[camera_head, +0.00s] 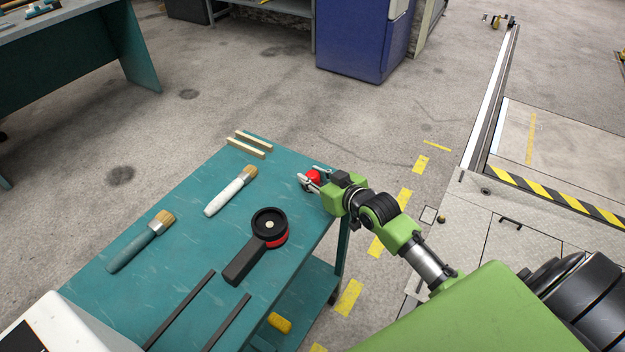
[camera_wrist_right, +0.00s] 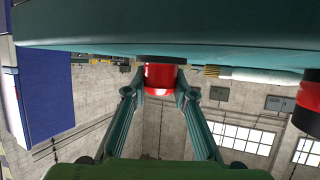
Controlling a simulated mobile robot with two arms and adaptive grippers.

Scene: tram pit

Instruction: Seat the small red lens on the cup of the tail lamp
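The small red lens (camera_head: 313,177) stands near the right edge of the teal table. The tail lamp (camera_head: 254,250) lies left of it and nearer to me, with a black round cup (camera_head: 269,222), a red band and a black handle. My right gripper (camera_head: 313,175) is at the lens with its fingers apart, one on each side. In the right wrist view the lens (camera_wrist_right: 160,80) is between the fingertips; a small gap shows on the left, and contact on the right is unclear. The lamp's edge (camera_wrist_right: 311,92) shows at the right. My left gripper is not in view.
Two brushes (camera_head: 231,190) (camera_head: 143,241), two wooden strips (camera_head: 250,144) and two dark bars (camera_head: 181,309) lie on the teal table (camera_head: 195,245). A yellow object (camera_head: 279,323) is on the lower shelf. A blue cabinet (camera_head: 363,38) stands on the floor beyond.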

